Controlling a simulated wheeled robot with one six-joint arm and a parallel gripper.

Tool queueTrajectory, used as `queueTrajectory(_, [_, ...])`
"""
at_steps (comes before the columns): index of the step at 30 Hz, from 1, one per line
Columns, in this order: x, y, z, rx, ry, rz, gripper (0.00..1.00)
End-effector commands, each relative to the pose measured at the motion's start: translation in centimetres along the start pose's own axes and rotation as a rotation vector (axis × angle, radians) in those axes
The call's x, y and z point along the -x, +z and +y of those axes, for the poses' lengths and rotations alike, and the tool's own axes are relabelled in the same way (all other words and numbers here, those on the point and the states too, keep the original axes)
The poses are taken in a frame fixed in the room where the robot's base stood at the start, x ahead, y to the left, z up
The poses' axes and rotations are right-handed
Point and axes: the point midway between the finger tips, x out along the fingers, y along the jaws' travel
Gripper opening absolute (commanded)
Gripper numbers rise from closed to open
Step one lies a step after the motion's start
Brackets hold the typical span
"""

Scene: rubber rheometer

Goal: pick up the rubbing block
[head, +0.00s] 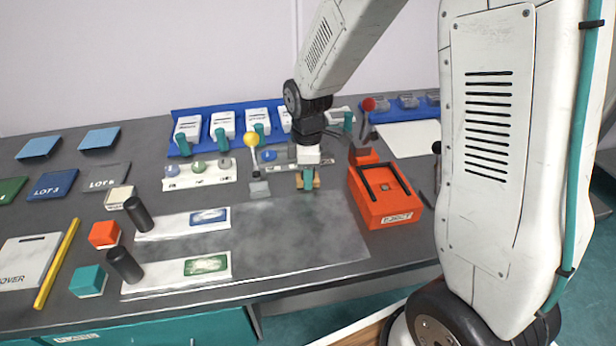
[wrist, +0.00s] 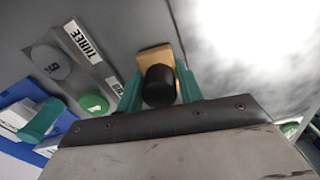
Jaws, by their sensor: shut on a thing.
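The rubbing block is a tan block (wrist: 154,57) with a round black knob (wrist: 160,86). In the head view only slivers of the tan block (head: 316,182) show, beside the teal fingers. My gripper (head: 307,182) points down at the back edge of the grey sheet, right of the table's middle. In the wrist view its teal fingers (wrist: 160,90) stand on either side of the knob and are shut on it. The fingers hide much of the block in the head view. I cannot tell whether its underside touches the table.
An orange tray marked EJECT (head: 385,212) stands close to the right of my gripper. A yellow-topped lever (head: 251,140) stands to the left. A blue rack with white units (head: 221,125) is behind. The grey sheet (head: 290,235) in front is clear.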

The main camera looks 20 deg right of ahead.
Motion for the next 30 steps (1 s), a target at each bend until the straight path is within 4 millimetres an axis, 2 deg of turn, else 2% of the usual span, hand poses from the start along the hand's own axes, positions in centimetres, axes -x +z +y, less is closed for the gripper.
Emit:
queueTrajectory(5, [0.1, 0.0, 0.0, 0.000, 0.000, 0.000, 0.12])
queueTrajectory(8, [0.8, 0.0, 0.1, 0.000, 0.002, 0.001, 0.12])
queueTrajectory(18, [7.4, 0.0, 0.1, -0.001, 0.004, 0.001, 0.12])
queueTrajectory(21, [8.8, 0.0, 0.2, -0.001, 0.003, 0.000, 0.12])
queueTrajectory(25, [9.8, 0.0, 0.1, -0.001, 0.001, -0.001, 0.12])
queueTrajectory(30, [10.0, 0.0, 0.1, -0.001, 0.000, -0.001, 0.12])
